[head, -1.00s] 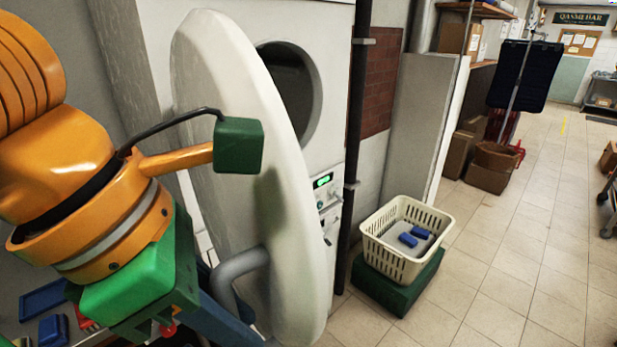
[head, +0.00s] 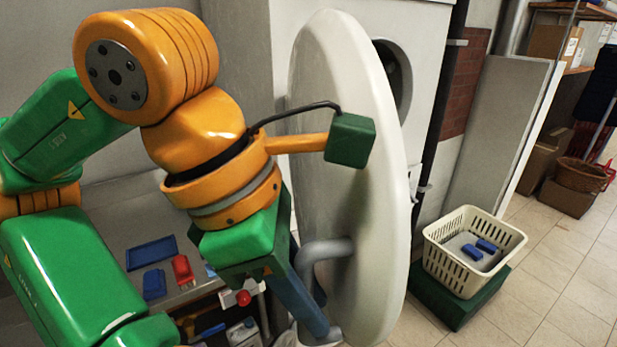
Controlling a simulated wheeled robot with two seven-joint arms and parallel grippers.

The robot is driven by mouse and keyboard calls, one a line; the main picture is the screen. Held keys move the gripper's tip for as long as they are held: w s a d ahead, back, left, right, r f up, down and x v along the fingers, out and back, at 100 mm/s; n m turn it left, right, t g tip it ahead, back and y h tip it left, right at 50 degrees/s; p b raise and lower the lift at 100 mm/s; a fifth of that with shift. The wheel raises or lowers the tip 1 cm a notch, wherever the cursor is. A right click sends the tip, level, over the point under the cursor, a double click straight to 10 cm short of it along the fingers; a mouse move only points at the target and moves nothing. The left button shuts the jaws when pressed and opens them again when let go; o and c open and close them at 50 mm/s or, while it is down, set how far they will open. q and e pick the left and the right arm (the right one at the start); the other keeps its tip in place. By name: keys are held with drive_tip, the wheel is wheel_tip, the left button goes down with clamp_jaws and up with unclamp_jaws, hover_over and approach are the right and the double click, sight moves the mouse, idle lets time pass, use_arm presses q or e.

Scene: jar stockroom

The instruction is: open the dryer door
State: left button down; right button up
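The dryer door (head: 350,150) is a large white disc standing open, swung out from the white dryer (head: 432,30). Part of the dark round drum opening (head: 397,75) shows behind its edge. A grey curved handle (head: 325,250) sits low on the door's outer face. My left gripper (head: 318,322) is at the handle, with a blue finger reaching down beside it. The handle's lower part and the finger contact are mostly hidden, so I cannot tell whether the fingers are closed on it. My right gripper is out of view.
A cream basket (head: 440,262) with blue blocks stands on a green box (head: 455,305) right of the door. A blue tray (head: 152,253) and a red item (head: 182,270) lie on a surface at left. Tiled floor (head: 560,270) is free at right.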

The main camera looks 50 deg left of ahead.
use_arm(q)
drive_tip(key=c, duration=0.8)
unclamp_jaws()
drive_tip(key=shift+a, duration=0.1)
drive_tip(key=v, duration=0.7)
drive_tip(key=shift+s+p, duration=0.2)
drive_tip(key=shift+p, duration=0.15)
drive_tip(key=shift+w, duration=0.1)
